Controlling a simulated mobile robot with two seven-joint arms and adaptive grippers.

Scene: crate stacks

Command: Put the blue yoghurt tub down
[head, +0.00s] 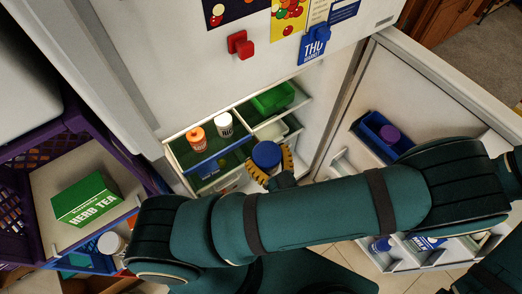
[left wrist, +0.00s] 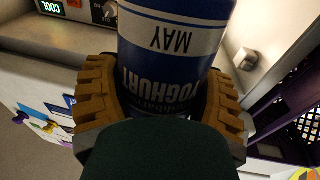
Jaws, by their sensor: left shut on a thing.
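The blue yoghurt tub (head: 266,154) is in front of the open fridge's shelf (head: 187,172), near its front right corner. My left gripper (head: 270,165) is shut around the tub, with its yellow-brown fingers on either side. In the left wrist view the tub (left wrist: 172,45) fills the middle, its YOGHURT and MAY lettering upside down, between the fingers of the gripper (left wrist: 160,105). The tub's bottom is hidden in the head view, and I cannot tell whether it touches anything. My right gripper is not in view.
An orange bottle (head: 197,139), a white bottle (head: 224,124) and a green bin (head: 272,98) stand on the shelf. The open fridge door (head: 440,85) at right holds a blue bin (head: 372,135). A HERB TEA box (head: 88,200) and purple crate (head: 75,125) are at left.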

